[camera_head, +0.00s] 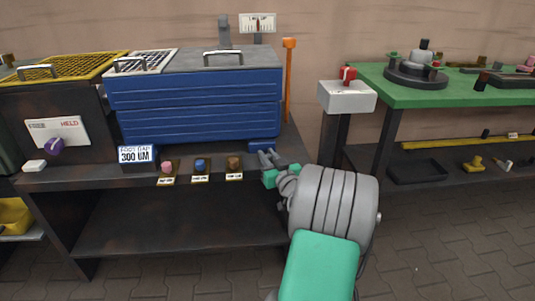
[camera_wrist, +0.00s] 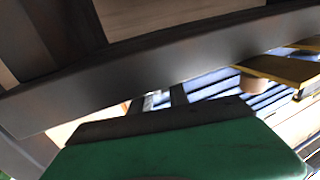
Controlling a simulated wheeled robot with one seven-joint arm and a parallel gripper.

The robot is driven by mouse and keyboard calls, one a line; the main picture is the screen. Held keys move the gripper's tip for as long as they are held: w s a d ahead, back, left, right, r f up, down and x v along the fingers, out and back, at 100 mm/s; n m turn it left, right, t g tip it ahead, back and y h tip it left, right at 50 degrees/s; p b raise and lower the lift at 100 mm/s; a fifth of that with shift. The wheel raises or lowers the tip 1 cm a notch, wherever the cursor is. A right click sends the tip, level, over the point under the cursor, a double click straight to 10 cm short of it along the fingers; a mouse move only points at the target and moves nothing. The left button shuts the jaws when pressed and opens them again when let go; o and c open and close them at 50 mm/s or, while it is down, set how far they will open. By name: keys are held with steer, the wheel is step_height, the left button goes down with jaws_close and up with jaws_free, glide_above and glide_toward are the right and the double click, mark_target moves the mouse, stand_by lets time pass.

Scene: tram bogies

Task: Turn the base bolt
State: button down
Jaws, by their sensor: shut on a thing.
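The blue ribbed unit (camera_head: 195,105) stands on the dark bench. A small blue foot (camera_head: 262,145) sits at its lower right corner. My gripper (camera_head: 270,157) is low at the bench's right end, with its grey fingers at this foot. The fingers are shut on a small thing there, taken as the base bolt. The bolt itself is too small and hidden to make out. In the wrist view, the dark fingers stand above my green gripper body, with blue ribs (camera_wrist: 205,90) behind them.
Pink (camera_head: 167,168), blue (camera_head: 200,164) and brown (camera_head: 234,162) knobs on labelled plates line the bench's front edge, left of my gripper. A "300 UM" sign (camera_head: 136,155) stands farther left. An orange post (camera_head: 288,80) rises behind. The green table (camera_head: 430,92) is at right.

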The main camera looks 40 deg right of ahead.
steer(key=m+h+p, duration=0.1)
steer(key=p, duration=0.1)
steer(key=r+m+g+h+p, duration=0.1)
steer(key=p, duration=0.1)
steer(key=shift+a+r+h, duration=0.1)
steer(key=shift+a+h, duration=0.05)
steer(key=shift+h, duration=0.25)
steer(key=g+h+p, duration=0.1)
steer(key=p, duration=0.2)
steer(key=m+h+p, duration=0.1)
steer(key=p, duration=0.3)
steer(key=shift+d+f+m+g, duration=0.25)
steer(key=shift+f+m+g, duration=0.05)
steer(key=shift+f+g, duration=0.1)
steer(key=shift+f+p, duration=0.3)
steer(key=c, duration=1.7)
jaws_free()
steer(key=shift+s, duration=0.1)
steer(key=shift+o, duration=0.5)
steer(key=shift+r, duration=0.1)
steer(key=shift+a, duration=0.1)
steer(key=b+v, duration=0.2)
steer(key=v, duration=0.5)
steer(key=shift+s+a, duration=0.25)
steer(key=shift+s, duration=0.05)
